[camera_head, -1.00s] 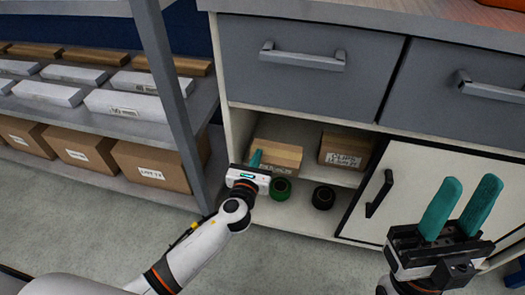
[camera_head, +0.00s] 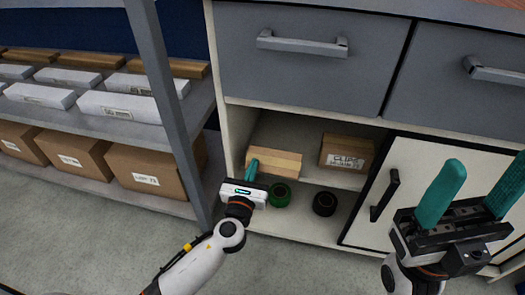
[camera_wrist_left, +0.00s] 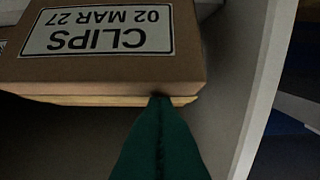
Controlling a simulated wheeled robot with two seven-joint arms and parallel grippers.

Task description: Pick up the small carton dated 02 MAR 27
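The small brown carton (camera_wrist_left: 110,68) marked CLIPS 02 MAR 27 fills the upper part of the left wrist view, its label upside down. In the head view I take it to be the left carton (camera_head: 277,161) in the open cabinet bay; its date is unreadable there. My left gripper (camera_head: 252,167) is at that carton's left front. In the wrist view a dark green finger (camera_wrist_left: 160,140) has its tip at the carton's pale edge; contact is unclear. My right gripper (camera_head: 487,165) is open and empty, outside the cabinet.
A second labelled carton (camera_head: 346,153) stands to the right in the bay. The cabinet's left wall (camera_wrist_left: 262,90) is close by. A shelf post (camera_head: 174,110) stands left; a door (camera_head: 425,175) is right.

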